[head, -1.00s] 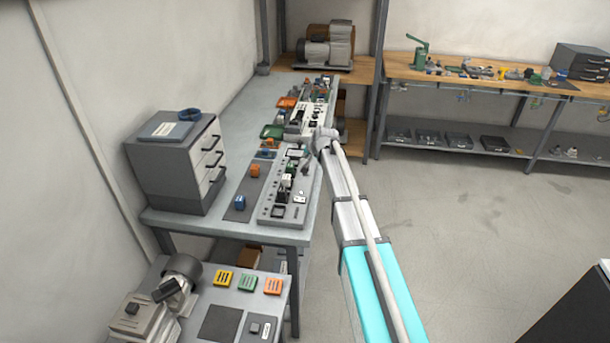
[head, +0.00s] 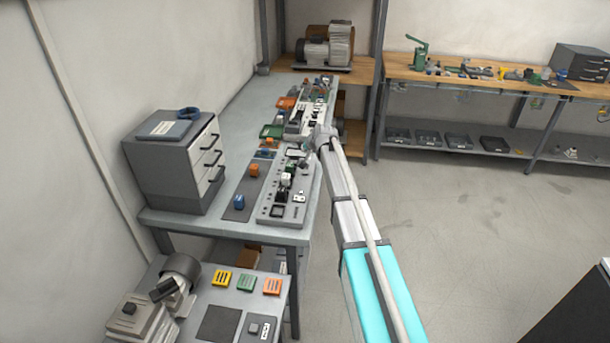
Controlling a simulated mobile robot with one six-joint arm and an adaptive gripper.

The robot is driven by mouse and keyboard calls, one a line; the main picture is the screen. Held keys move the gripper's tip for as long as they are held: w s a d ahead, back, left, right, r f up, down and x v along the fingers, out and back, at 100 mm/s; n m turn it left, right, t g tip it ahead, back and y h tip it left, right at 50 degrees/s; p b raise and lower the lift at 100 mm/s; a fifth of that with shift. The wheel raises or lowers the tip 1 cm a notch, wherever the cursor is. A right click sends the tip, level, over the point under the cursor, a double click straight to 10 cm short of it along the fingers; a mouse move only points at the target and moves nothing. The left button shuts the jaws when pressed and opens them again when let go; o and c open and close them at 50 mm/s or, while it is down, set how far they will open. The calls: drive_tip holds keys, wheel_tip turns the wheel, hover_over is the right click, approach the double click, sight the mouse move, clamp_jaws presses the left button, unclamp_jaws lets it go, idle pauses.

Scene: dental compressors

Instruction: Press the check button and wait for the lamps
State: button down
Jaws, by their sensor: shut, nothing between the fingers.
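A long grey panel (head: 283,222) lies along the right edge of the grey bench. It carries small dark and white parts, a dark square frame (head: 277,211) and a small white plate with dark dots (head: 299,198). My arm reaches over the bench from the right. I cannot tell which part is the check button. No lit lamp can be made out.
A grey drawer cabinet (head: 172,170) stands left of the panel. Orange (head: 254,169) and blue (head: 238,202) blocks lie on a dark mat (head: 236,213). A nearer table holds yellow, green and orange trays (head: 272,286) and a small switch box (head: 254,328).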

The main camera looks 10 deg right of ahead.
sight(306, 173)
drive_tip(key=shift+f+b, duration=3.55)
drive_tip(key=shift+f, duration=0.25)
drive_tip(key=shift+f, duration=0.25)
drive_tip(key=shift+f+b, duration=0.25)
drive_tip(key=shift+b, duration=0.25)
drive_tip(key=shift+f+b, duration=0.4)
drive_tip(key=shift+r, duration=0.1)
drive_tip(key=shift+r+p, duration=0.8)
drive_tip(key=shift+p, duration=0.1)
